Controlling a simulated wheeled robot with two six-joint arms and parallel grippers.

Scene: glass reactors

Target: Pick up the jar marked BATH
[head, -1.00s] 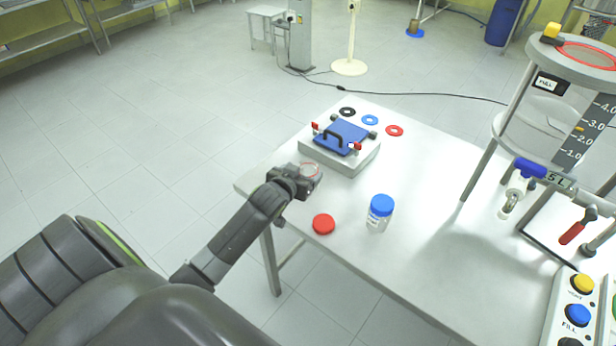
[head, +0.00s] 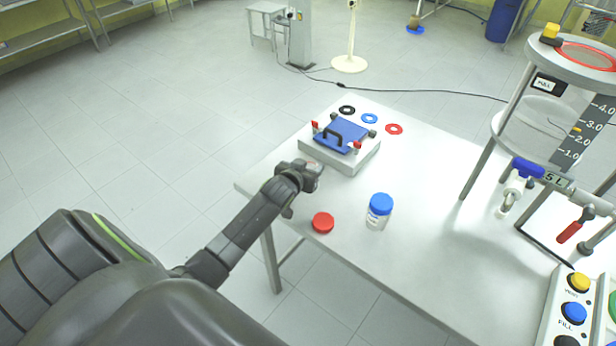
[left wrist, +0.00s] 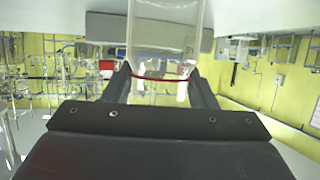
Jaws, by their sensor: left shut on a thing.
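A clear open jar (left wrist: 165,35) with a thin red rim stands between the two fingers of my left gripper (left wrist: 160,88) in the left wrist view. The gripper is shut on it. A small mark shows on its side, too small to read, so I cannot tell whether it says BATH. In the head view my left gripper (head: 312,176) is over the near left part of the table and mostly hides this jar. A clear jar with a blue lid (head: 380,204) stands to the right. A red lid (head: 323,222) lies nearer the front edge. My right gripper is out of view.
Behind the gripper on the white table (head: 435,245) is a grey box with a blue hinged plate (head: 342,134). Black, blue and red rings (head: 394,129) lie beyond it. A glass reactor (head: 545,125) and a button panel (head: 570,310) are at right. The table's middle is clear.

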